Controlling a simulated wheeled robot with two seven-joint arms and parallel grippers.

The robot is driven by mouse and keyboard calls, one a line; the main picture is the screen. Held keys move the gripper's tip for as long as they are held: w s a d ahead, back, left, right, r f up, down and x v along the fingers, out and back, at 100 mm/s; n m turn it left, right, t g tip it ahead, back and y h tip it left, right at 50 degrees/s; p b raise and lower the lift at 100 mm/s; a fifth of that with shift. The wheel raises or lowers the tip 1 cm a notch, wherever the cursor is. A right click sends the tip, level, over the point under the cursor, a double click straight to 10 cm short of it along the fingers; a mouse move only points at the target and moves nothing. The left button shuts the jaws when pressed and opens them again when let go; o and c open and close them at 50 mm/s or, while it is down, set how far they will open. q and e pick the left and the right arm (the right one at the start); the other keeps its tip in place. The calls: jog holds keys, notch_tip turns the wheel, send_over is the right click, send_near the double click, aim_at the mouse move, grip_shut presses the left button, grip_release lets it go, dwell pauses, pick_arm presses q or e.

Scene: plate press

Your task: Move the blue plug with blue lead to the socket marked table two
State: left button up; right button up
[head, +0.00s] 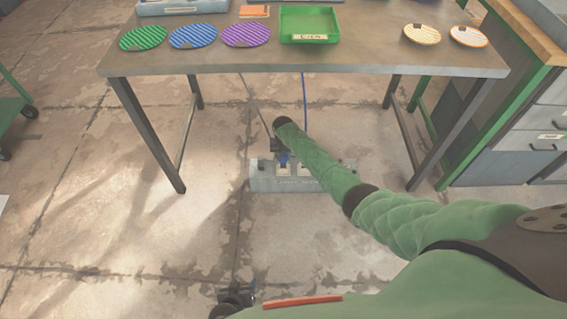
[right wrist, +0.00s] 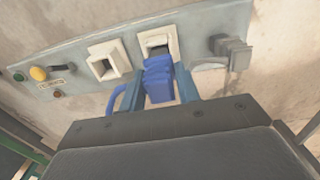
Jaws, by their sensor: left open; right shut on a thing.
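The blue plug (right wrist: 160,82) is between the fingers of my right gripper (right wrist: 155,92), which is shut on it. The plug lies at the lower edge of a white-framed socket (right wrist: 158,42), whose dark opening shows above it; I cannot tell whether it is partly inserted. The blue lead (right wrist: 116,98) bends off left of the plug and hangs behind the table in the head view (head: 304,90). A second white-framed socket (right wrist: 108,62) is empty. The socket box (head: 290,184) is on the floor; its markings are unreadable. My left gripper (head: 235,298) is open at the bottom edge.
A grey plug (right wrist: 230,50) sits at the right of the box; yellow (right wrist: 38,73) and green buttons are at its left. The table (head: 300,62) stands above, with coloured plates and a green tray (head: 310,22). A drawer cabinet (head: 520,130) stands right.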

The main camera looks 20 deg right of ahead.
jog(key=shift+r+p, duration=1.4)
dwell(0.9)
